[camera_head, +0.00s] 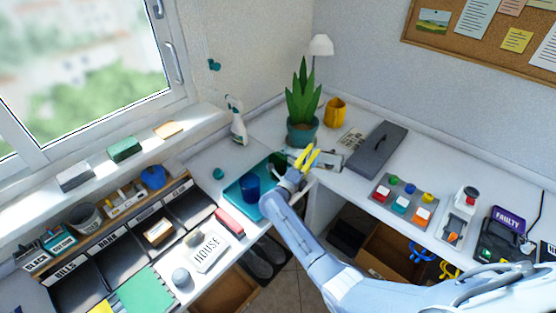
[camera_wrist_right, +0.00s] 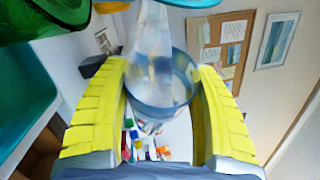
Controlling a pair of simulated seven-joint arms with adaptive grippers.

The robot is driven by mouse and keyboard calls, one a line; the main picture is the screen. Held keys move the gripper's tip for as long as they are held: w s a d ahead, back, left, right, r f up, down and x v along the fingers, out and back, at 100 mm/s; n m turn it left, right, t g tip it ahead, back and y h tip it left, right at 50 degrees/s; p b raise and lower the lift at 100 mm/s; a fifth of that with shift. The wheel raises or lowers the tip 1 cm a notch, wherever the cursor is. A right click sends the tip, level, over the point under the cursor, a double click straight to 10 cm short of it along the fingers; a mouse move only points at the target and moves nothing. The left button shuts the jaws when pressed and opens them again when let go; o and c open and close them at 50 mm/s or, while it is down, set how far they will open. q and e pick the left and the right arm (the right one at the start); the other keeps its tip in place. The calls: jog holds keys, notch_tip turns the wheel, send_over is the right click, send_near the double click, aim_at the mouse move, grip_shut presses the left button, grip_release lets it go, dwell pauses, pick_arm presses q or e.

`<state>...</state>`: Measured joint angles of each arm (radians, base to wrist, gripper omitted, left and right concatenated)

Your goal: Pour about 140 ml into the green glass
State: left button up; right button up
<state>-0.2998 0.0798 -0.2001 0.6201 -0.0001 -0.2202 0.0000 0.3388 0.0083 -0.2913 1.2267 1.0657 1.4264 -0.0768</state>
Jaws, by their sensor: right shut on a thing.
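My right gripper (camera_head: 305,158) has yellow fingers and is at the far end of the teal tray, in front of the plant. In the right wrist view its fingers (camera_wrist_right: 160,110) are shut on a clear, see-through vessel (camera_wrist_right: 172,88). The vessel looks tilted; I cannot tell its liquid level or whether liquid is flowing. A green glass (camera_wrist_right: 42,18) fills the upper left corner of the wrist view, close to the vessel. In the head view the green glass (camera_head: 279,159) is a dark patch left of the gripper, partly hidden. My left gripper is not in view.
A blue glass (camera_head: 250,187) stands on the teal tray (camera_head: 238,197). A potted plant (camera_head: 302,128) and a yellow mug (camera_head: 335,111) are behind the gripper. A spray bottle (camera_head: 237,122) stands left. A grey box (camera_head: 375,149) lies right. A floor gap opens below the arm.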

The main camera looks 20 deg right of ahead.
aim_at(314, 162)
jog(key=shift+s+d+r+n, duration=0.1)
jog(key=shift+d+r+n, duration=0.2)
jog(key=shift+d, duration=0.15)
dwell(0.5)
jog(key=shift+r+n+t+p, duration=0.3)
jog(key=shift+p, duration=0.35)
dwell(1.8)
jog(key=f+m, duration=0.1)
jog(key=f+m+g, duration=0.1)
jog(key=f+m, duration=0.1)
jog(key=shift+s+d+f+m+y, duration=0.2)
jog(key=shift+d+f+m+y, duration=0.05)
jog(key=shift+d+m+y, duration=0.1)
jog(key=shift+w+a+f+m+g, duration=0.1)
jog(key=shift+a+f+m+g, duration=0.05)
jog(key=shift+f+m+g, duration=0.35)
jog(key=shift+a+r+m+y, duration=0.1)
jog(key=shift+r+m+y, duration=0.15)
jog(key=shift+r+m, duration=0.2)
jog(key=shift+w+a+r, duration=0.1)
dwell(0.8)
